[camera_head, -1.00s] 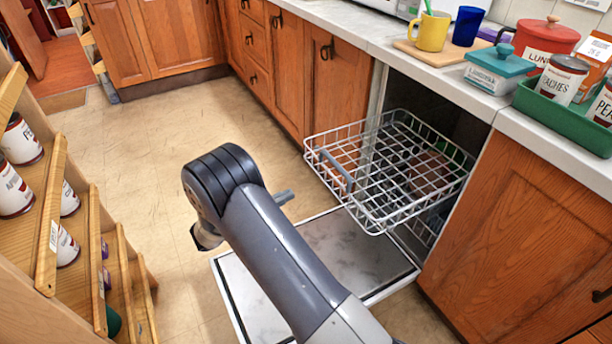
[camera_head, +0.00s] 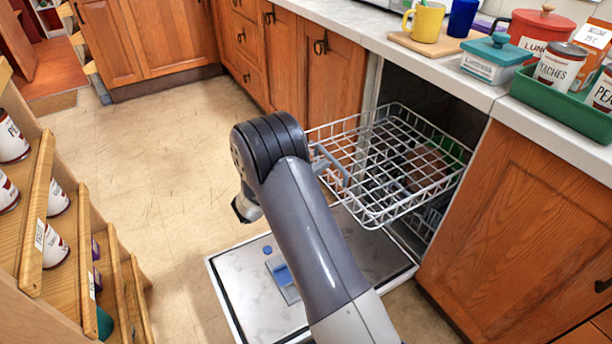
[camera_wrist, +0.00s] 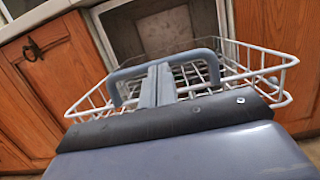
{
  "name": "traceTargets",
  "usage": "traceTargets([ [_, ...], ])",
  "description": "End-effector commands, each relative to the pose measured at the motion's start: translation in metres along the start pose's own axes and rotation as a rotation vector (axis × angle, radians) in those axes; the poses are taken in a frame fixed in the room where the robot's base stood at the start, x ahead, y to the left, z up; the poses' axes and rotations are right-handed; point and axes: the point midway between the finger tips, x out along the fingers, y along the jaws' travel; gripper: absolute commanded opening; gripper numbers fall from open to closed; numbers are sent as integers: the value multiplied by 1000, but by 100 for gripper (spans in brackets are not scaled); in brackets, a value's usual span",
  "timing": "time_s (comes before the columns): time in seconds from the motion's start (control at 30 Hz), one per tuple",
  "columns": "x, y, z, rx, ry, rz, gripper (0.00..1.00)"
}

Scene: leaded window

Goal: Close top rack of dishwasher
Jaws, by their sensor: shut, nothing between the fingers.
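The top rack (camera_head: 400,150) is a white wire basket pulled well out of the dishwasher, above the lowered door (camera_head: 235,300). Its grey bar handle (camera_head: 333,165) is on its front; the handle also shows in the wrist view (camera_wrist: 122,74). My gripper (camera_wrist: 157,72) is shut and empty, its grey fingers pointing at the rack's front beside the middle of the handle. I cannot tell whether they touch it. In the head view my arm hides the fingers and part of the rack's front left corner.
Wooden cabinets (camera_head: 510,220) flank the dishwasher. The counter (camera_head: 490,92) above holds a yellow mug (camera_head: 428,22), a blue cup and a green tray (camera_head: 560,108) with cans. A wooden shelf (camera_head: 35,200) with cans stands at the left. The floor (camera_head: 150,150) between is clear.

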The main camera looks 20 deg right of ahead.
Motion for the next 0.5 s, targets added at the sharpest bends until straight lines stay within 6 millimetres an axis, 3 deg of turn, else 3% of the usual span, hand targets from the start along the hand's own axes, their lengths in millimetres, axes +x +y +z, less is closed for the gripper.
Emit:
traceTargets([
  [0.5,7,0,0,-1,0,-1,0],
])
